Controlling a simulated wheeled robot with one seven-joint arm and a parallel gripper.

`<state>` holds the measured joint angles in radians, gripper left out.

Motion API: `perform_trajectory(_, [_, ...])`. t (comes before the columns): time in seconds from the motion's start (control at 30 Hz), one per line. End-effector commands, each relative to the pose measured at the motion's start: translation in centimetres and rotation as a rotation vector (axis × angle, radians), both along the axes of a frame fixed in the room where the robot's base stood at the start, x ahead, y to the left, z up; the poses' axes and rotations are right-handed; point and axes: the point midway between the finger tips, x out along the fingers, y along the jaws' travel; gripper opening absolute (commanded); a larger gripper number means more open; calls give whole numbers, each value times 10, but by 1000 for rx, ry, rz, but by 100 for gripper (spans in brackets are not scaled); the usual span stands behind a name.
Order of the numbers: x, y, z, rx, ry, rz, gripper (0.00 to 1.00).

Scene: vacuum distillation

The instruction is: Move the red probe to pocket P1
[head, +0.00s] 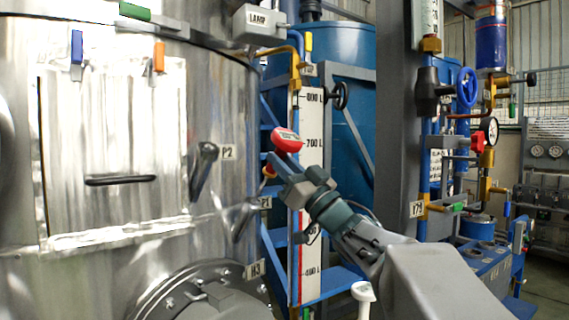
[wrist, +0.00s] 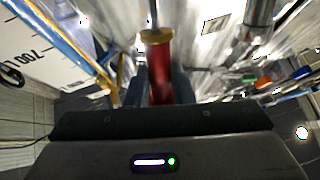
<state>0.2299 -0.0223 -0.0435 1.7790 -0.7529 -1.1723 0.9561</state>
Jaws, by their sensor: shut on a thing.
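The red probe (head: 287,140) is in my gripper (head: 279,166), in front of the level scale and right of the steel vessel. Its red body (wrist: 158,72) stands between the two dark fingers in the wrist view, with a brass-coloured collar and a thin stem beyond it. The P1 label (head: 265,203) is on the vessel's right side, below and left of the probe. A metal pocket (head: 240,219) projects beside that label, apart from the probe. The P2 label (head: 228,152) is higher and further left, with a dark-ended fitting (head: 205,165) beside it.
The steel vessel (head: 120,260) fills the left, with a round flanged hatch (head: 205,292) low down. The level scale (head: 312,150) and blue frame stand behind my gripper. A grey column (head: 396,130) with valves is at the right. A white-topped object (head: 363,292) is at the bottom.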

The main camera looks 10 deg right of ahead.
Motion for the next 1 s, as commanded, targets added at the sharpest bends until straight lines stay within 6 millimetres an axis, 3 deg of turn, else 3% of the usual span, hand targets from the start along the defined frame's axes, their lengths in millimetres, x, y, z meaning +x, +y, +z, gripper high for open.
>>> perform_trajectory(1.0, [13,8,-21,0,0,0,0])
